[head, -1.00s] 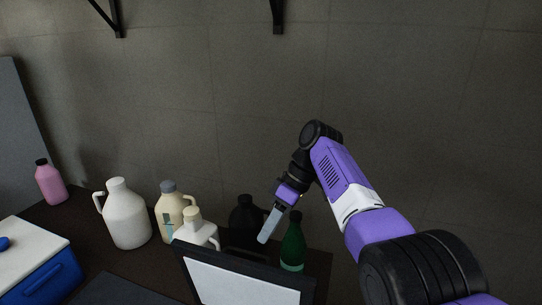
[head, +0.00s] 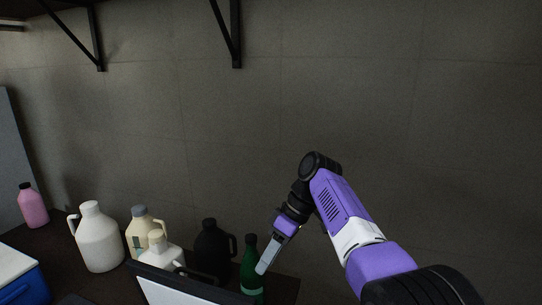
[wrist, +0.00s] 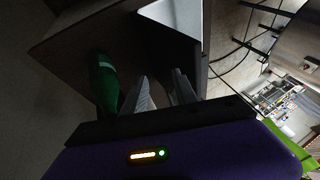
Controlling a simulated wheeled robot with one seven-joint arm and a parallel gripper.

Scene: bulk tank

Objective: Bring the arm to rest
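My arm, purple, white and black, reaches in from the lower right of the head view and bends down at its wrist. The green bottle also shows in the wrist view (wrist: 103,80), left of the fingers.
A dark-framed panel (head: 180,290) is in front. A blue box (head: 28,285) is at left. The wall above is clear below its brackets (head: 236,35).

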